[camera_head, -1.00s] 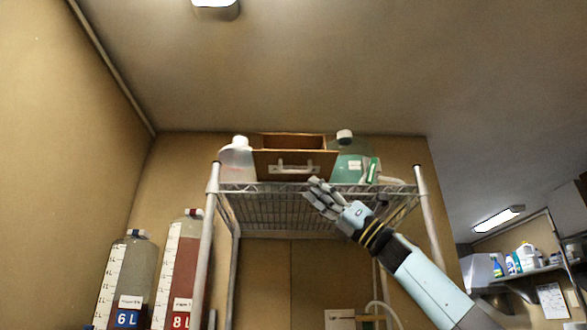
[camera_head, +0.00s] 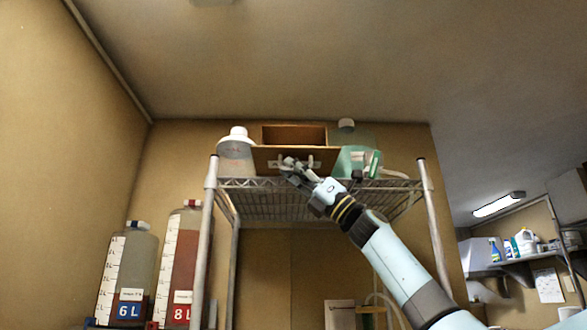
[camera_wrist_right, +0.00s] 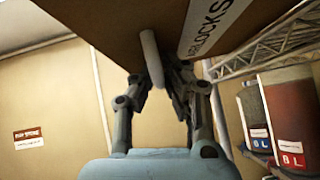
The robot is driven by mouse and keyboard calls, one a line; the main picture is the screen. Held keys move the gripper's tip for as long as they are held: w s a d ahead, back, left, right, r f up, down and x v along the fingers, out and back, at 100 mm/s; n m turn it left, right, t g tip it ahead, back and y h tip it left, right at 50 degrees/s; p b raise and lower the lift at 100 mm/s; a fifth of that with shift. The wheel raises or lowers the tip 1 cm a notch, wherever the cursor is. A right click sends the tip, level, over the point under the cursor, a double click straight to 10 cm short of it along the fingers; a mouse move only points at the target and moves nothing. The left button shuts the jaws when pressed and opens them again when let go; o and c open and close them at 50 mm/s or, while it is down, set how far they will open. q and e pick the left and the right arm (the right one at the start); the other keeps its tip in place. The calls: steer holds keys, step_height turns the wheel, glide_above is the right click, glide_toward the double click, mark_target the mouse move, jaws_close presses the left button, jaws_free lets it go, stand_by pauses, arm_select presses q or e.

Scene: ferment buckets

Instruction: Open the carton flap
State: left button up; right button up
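The brown carton (camera_head: 294,128) stands on top of the wire rack, its dark inside partly showing above its front flap. The flap (camera_head: 264,158) is a wide brown panel facing me with a pale bar handle (camera_head: 310,160). My right gripper (camera_head: 290,166) is at the handle, partly covering it. In the right wrist view, the handle (camera_wrist_right: 150,55) runs between my right fingertips (camera_wrist_right: 155,77), which close in on it from both sides. The flap (camera_wrist_right: 105,30) fills the top there, with a white label reading partly "LOCKS". My left gripper is out of view.
A white jug (camera_head: 236,155) stands left of the carton and a green jug (camera_head: 352,160) right of it, both close by. The wire rack (camera_head: 270,200) has a post on each side. Labelled bottles, 6L (camera_head: 130,275) and 8L (camera_head: 183,260), stand lower left.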

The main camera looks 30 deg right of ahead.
mark_target(298, 155)
steer(key=shift+r, duration=0.1)
jaws_close()
steer(key=r+p, duration=0.2)
steer(key=r, duration=0.1)
steer(key=r+p, duration=0.1)
steer(key=shift+s+a+r, duration=0.15)
steer(key=shift+s+r, duration=0.05)
steer(key=shift+s, duration=0.15)
steer(key=shift+f, duration=0.15)
steer(key=o, duration=0.6)
jaws_free()
steer(key=shift+o, duration=0.2)
steer(key=shift+f, duration=0.15)
steer(key=v, duration=1.2)
